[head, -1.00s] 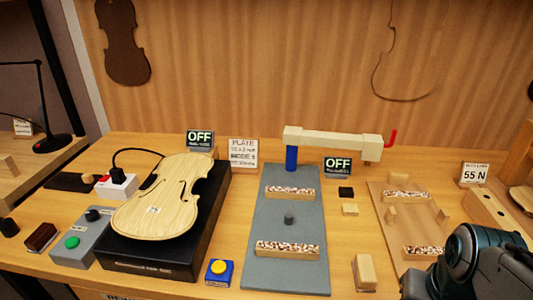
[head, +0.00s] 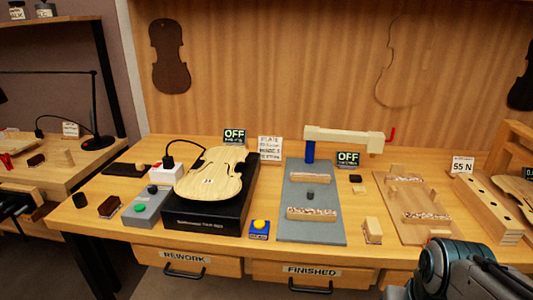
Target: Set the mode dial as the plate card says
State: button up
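The plate card (head: 270,149) stands upright at the back of the bench, right of the violin plate. It has PLATE at the top and a MODE line; the small print is too blurred to read surely, the mode figure perhaps 5. A grey control box (head: 147,207) sits left of the black shaker unit (head: 205,221). It carries a green button (head: 140,208) and a small black knob (head: 152,189), which looks like the mode dial; its pointer and marks are too small to read. My arm shows at the lower right, far from the box; my gripper is out of view.
A violin plate (head: 212,176) lies on the shaker unit. A white socket box (head: 168,173) with a red switch and black cable stands behind the control box. Two displays read OFF. A blue box with a yellow button (head: 259,228) sits in front.

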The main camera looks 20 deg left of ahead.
aim_at(152, 189)
jog(key=u, duration=0.75)
jog(key=i, duration=1)
jog(key=z, duration=1)
jog(key=k, duration=1.5)
jog(key=u, duration=1.15)
jog(key=i, duration=0.5)
